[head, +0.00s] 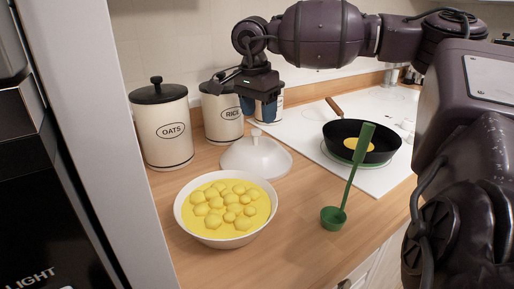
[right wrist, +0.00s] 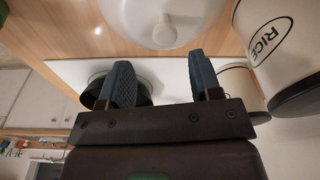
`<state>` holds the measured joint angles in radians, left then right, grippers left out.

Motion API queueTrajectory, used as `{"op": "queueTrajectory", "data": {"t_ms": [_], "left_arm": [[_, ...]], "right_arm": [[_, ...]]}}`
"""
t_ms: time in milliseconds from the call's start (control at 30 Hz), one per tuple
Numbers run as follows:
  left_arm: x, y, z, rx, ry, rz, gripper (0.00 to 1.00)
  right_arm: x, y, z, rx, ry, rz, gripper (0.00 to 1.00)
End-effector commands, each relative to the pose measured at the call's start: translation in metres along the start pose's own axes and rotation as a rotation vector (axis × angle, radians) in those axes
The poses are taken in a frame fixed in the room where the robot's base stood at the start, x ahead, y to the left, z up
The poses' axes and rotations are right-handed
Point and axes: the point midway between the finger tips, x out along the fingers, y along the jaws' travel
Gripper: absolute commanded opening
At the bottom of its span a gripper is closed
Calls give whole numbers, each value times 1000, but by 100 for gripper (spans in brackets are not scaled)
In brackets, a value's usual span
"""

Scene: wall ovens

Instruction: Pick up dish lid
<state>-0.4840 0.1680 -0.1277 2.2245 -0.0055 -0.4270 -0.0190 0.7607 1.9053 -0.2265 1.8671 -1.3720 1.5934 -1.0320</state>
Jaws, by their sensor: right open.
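The dish lid (head: 256,158) is a white dome with a small knob, lying on the wooden counter behind a white bowl of yellow food. My right gripper (head: 259,109) is open and empty above and slightly behind the lid, fingers pointing down, apart from it. In the right wrist view, the lid (right wrist: 135,12) shows at the top with its knob (right wrist: 163,32) beyond the open fingers (right wrist: 163,72). My left gripper is not in view.
The bowl (head: 187,222) stands in front of the lid. Oats (head: 170,145) and rice (head: 222,127) canisters stand along the wall. A pan (head: 376,153) on the white cooktop and a green ladle (head: 349,178) are at right. Counter between bowl and ladle is clear.

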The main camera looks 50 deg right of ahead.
Motion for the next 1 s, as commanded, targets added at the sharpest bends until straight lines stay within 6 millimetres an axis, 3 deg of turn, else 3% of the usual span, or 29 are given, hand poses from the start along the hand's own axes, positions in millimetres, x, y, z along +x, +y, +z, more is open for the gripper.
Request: {"op": "queueTrajectory", "data": {"t_ms": [267, 433, 600, 867, 1000], "left_arm": [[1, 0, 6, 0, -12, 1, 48], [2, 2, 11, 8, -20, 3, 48], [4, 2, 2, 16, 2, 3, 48], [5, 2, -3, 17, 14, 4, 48], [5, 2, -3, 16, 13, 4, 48]], "right_arm": [[16, -1, 2, -1, 0, 3, 58], [37, -5, 8, -3, 0, 8, 58], [57, -6, 9, 0, 1, 4, 58], [61, -6, 9, 0, 0, 0, 58], [61, -6, 9, 0, 0, 1, 41]]}}
